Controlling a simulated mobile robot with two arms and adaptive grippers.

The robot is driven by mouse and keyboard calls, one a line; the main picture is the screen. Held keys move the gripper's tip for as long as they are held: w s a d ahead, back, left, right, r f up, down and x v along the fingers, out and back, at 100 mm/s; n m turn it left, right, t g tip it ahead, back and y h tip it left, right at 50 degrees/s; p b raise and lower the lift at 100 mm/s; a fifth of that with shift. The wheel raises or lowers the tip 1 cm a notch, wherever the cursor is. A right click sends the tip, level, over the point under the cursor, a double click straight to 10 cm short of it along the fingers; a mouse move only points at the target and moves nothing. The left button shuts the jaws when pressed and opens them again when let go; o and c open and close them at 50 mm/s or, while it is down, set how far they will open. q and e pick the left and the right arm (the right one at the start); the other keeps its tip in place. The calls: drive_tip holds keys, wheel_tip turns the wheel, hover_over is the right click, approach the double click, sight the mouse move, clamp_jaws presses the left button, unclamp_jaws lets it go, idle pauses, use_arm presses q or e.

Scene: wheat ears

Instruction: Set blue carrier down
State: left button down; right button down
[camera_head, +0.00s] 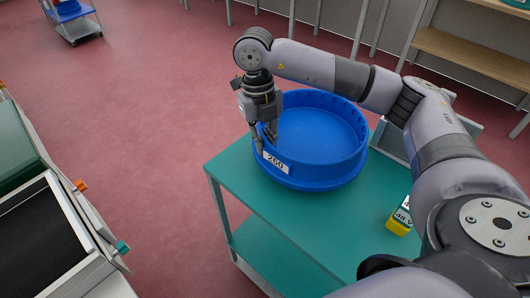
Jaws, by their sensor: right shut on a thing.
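My right gripper (265,143) points down at the carrier's left rim and is shut on that rim wall. The carrier's inside looks empty. My left gripper is not in view.
The green table (245,185) has a lower shelf and clear top in front of the carrier. A yellow block (400,222) with a label stands at its right. A machine with a dark belt (42,240) is at the left. Red floor (150,130) lies between. A wooden shelf (470,50) is at the back right.

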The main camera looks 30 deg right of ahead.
wheel_tip(320, 180, down, 4)
drive_tip(key=shift+d+r, duration=0.1)
drive_tip(key=shift+r, duration=0.05)
drive_tip(key=c, duration=1.7)
unclamp_jaws()
drive_tip(key=shift+o, duration=0.2)
